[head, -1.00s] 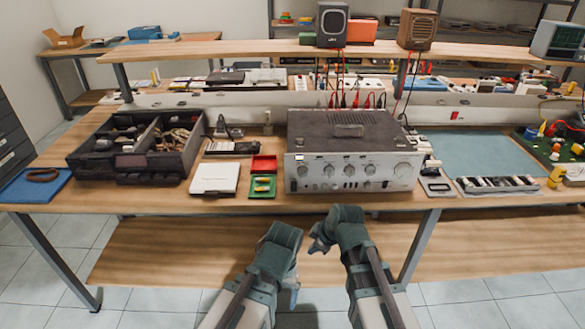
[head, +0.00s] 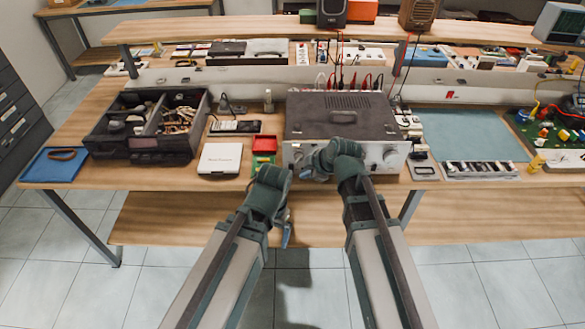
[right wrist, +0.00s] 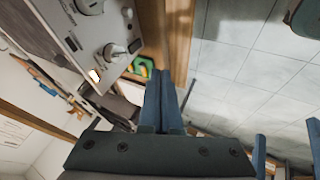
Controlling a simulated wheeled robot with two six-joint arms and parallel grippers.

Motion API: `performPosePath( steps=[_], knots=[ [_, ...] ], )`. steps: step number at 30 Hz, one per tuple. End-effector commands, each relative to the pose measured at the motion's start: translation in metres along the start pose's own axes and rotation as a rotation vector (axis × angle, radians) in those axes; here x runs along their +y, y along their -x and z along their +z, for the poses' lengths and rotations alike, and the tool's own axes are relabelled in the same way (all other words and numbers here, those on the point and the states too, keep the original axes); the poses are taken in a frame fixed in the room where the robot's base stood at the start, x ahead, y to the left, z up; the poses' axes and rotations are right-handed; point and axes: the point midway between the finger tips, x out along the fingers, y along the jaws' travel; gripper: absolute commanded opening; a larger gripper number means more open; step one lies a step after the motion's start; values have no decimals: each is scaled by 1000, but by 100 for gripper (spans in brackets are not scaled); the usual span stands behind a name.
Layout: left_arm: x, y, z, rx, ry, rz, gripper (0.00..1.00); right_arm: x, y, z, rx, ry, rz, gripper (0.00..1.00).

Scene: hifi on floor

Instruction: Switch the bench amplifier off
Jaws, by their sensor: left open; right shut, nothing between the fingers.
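The bench amplifier (head: 310,117) is a wide grey-black box with a silver front panel, standing at the table's front edge. Its panel with round knobs (right wrist: 112,52) shows tilted in the right wrist view, where a small panel window (right wrist: 94,75) glows. My right gripper (head: 314,170) is in front of the panel and covers much of it in the head view. Its blue fingers (right wrist: 160,85) are shut and empty, beside the panel; contact cannot be told. My left gripper (head: 285,225) is lower, open and empty, in front of the table edge.
Left of the amplifier are red and green trays (head: 264,145), a white box (head: 220,158) and a black divided bin (head: 145,128). A small meter (head: 424,171) is close on its right. Cables rise behind it to the shelf. Free room lies before the table.

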Motion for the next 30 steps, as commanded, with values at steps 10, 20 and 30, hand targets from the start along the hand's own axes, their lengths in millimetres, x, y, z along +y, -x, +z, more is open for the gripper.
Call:
performPosePath(
  steps=[10, 20, 30],
  knots=[
    [0, -3, 0, 0, 0, 0, 96, 0, -3, 1, 0, 0, 0, 0],
    [3, -28, -2, 0, 0, 0, 96, -1, -33, 2, 0, 0, 0, 0],
    [7, -76, -4, 0, 0, 0, 96, -2, -91, 3, 0, 0, 0, 0]
  ],
)
